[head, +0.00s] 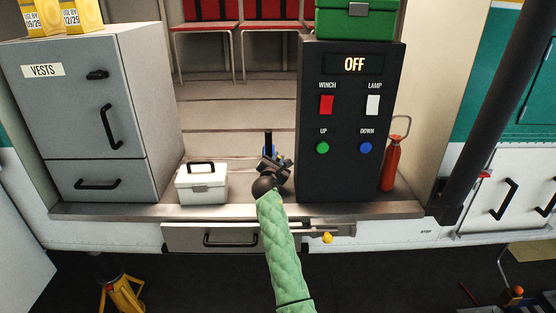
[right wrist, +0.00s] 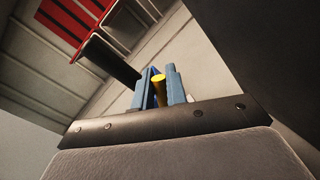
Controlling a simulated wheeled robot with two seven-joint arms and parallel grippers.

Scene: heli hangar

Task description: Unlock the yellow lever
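My right gripper (head: 268,153) is out over the middle of the deck, at the end of my green-sleeved arm. The arm hides much of it in the head view. In the right wrist view its blue fingers (right wrist: 160,92) stand a little apart. A yellow cylinder (right wrist: 159,82) shows between them; I cannot tell whether they grip it or whether it is the lever. A black cylinder (right wrist: 108,58) is just left of the fingers and stands upright in the head view (head: 268,139). A yellow knob (head: 327,238) sits below the deck edge, right of my arm. My left gripper is out of view.
A black control panel (head: 350,175) reading OFF stands right of the gripper, with a red extinguisher (head: 391,163) beside it. A white case (head: 202,186) and grey cabinet (head: 92,125) stand left. A drawer (head: 190,238) is below the deck edge. Red seats (head: 210,12) are behind.

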